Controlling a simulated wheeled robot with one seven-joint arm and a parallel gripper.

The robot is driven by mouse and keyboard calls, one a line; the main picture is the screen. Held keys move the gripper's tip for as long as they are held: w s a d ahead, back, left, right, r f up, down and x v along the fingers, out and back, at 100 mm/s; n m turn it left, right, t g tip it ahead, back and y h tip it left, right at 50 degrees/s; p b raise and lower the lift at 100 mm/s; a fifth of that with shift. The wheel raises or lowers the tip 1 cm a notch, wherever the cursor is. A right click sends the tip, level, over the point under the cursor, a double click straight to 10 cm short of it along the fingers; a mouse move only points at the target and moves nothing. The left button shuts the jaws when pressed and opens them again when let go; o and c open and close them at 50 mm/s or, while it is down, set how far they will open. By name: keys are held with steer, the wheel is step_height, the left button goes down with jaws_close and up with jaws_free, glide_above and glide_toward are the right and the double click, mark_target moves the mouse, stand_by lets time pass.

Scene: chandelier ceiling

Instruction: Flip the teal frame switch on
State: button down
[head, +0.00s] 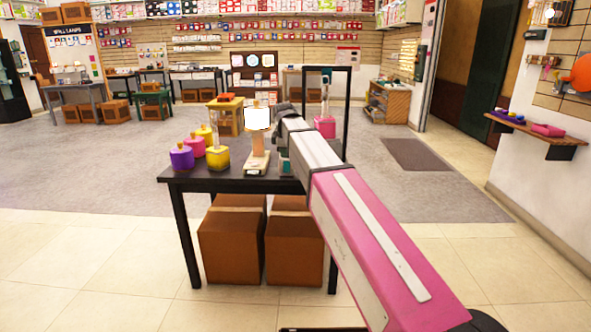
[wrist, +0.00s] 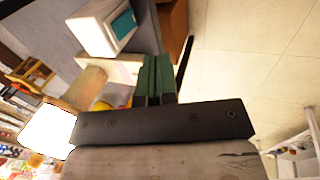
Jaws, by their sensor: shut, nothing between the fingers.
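In the wrist view, a white box with a teal panel (wrist: 123,25) lies at the upper left on the dark table; it looks like the teal frame switch. Its lever and setting cannot be made out. My gripper (wrist: 157,62) has its green fingers pressed together, with nothing between them. The fingertips are beside the box in the picture, apart from its teal panel. In the head view, my arm covers the right part of the table, and the switch cannot be told clearly there.
A lamp with a bright white shade (head: 258,118) stands on the black table (head: 230,184), left of my arm. Brown boxes (head: 231,246) sit underneath. The floor left of the table is clear.

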mark_target(287, 173)
steer(key=shift+d+f, duration=0.1)
steer(key=shift+f, duration=0.05)
steer(key=x, duration=0.3)
steer(key=w+x, duration=0.1)
steer(key=x, duration=0.3)
steer(key=w+x, duration=0.1)
steer(key=x, duration=0.3)
steer(key=shift+w+r, duration=0.25)
steer(key=shift+r, duration=0.2)
steer(key=shift+w+f, duration=0.15)
steer(key=shift+w, duration=0.45)
steer(key=shift+w+f+t, duration=0.15)
steer(key=shift+w+t, duration=0.1)
steer(key=shift+t, duration=0.25)
